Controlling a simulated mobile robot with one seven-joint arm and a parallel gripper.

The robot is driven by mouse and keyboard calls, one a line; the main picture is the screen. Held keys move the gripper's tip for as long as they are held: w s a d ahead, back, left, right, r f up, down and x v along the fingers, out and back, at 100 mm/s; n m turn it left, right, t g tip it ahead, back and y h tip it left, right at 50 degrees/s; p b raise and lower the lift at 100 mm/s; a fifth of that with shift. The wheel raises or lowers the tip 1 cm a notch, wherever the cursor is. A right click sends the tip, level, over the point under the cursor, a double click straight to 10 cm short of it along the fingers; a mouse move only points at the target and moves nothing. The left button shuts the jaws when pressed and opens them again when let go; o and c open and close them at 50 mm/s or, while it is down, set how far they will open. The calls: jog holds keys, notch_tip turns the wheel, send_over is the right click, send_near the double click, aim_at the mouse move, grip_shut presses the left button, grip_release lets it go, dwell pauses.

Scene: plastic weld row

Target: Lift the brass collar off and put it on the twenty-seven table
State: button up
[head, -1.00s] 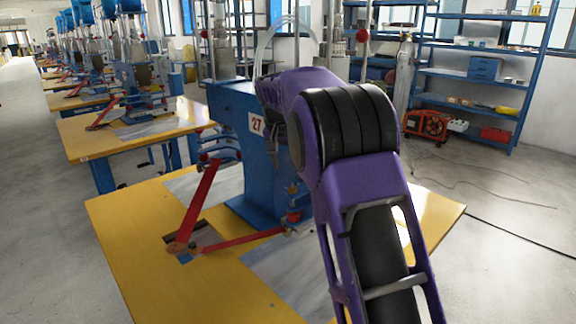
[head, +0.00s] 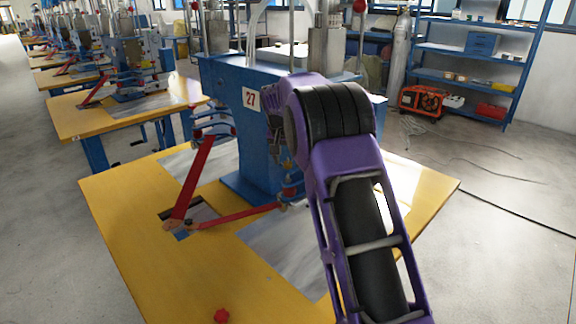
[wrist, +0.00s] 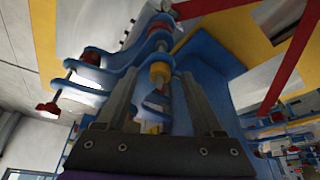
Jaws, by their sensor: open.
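The brass collar (wrist: 160,73) is a small yellow ring on an upright rod of the blue machine (head: 232,100) marked 27. In the wrist view it shows between the tips of my gripper (wrist: 159,75), which is open, with one grey finger on each side. I cannot tell whether the fingers touch it. In the head view my gripper (head: 272,128) is beside the machine, partly behind my own purple arm, and I cannot make out the collar there. The twenty-seven table (head: 120,215) is the yellow top under the machine.
Red bars (head: 197,178) slant down to the tabletop on the left. A red knob (head: 221,316) lies at the table's near edge. The front left of the tabletop is bare. Blue shelves (head: 470,75) stand at back right, and more yellow tables (head: 110,118) line the left.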

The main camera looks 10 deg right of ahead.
aim_at(287, 164)
grip_shut()
jog(key=shift+r, duration=0.1)
notch_tip(287, 164, up, 10)
jog(key=p, duration=0.1)
dwell(0.5)
